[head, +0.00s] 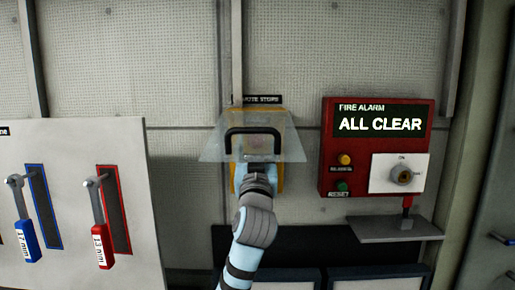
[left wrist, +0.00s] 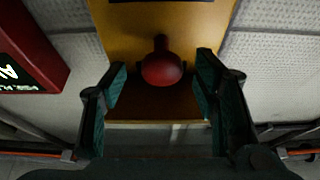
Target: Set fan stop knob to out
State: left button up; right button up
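The fan stop knob, a round red knob (left wrist: 162,68) on a short stem, shows in the left wrist view against a yellow box. It lies between the two green-padded fingers of my left gripper (left wrist: 162,80), which are spread with a gap on each side of it. In the head view my left gripper (head: 257,168) is in front of the yellow box (head: 279,180), under a raised clear cover (head: 285,147) with a black handle (head: 253,131). The knob is mostly hidden there. My right gripper is in neither view.
A red fire alarm box (head: 329,150) reading "ALL CLEAR" hangs to the right, with a small shelf (head: 395,230) below it. A white panel (head: 75,160) with blue and red levers stands to the left. The wall between is clear.

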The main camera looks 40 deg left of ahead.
pick_arm(q)
jog(key=v, duration=1.2)
jog(key=shift+a+f, duration=0.1)
jog(key=shift+s, duration=0.1)
